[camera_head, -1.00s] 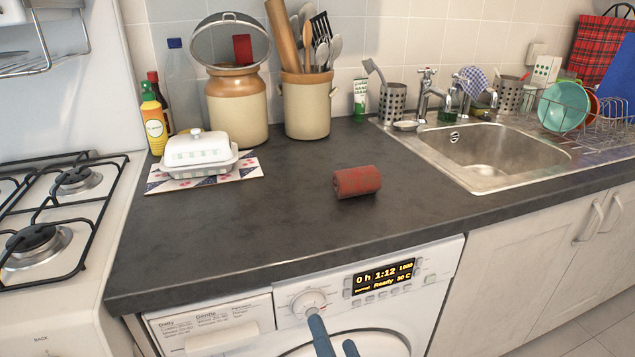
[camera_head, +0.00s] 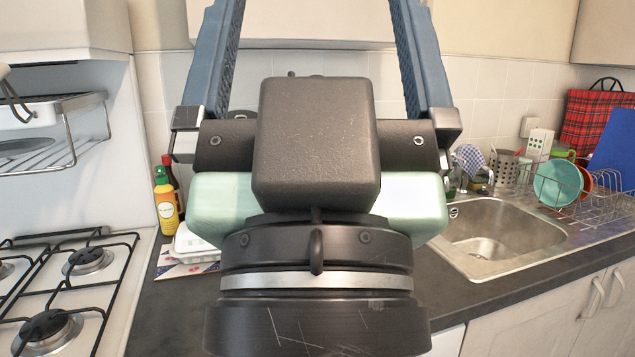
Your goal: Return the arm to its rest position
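My gripper (camera_head: 315,20) is raised close in front of the head camera, pointing up. Its two blue fingers stand wide apart, with nothing visible between them, and their tips run past the top edge of the picture. My dark wrist and gripper body fill the middle of the view. They hide most of the counter, the jars and the washer front.
The gas hob (camera_head: 70,290) and a wire rack (camera_head: 70,140) are at left. A yellow bottle (camera_head: 166,205) and butter dish (camera_head: 190,240) show left of my wrist. The sink (camera_head: 490,235) and dish rack (camera_head: 600,195) are at right. Wall cupboards (camera_head: 510,25) hang above.

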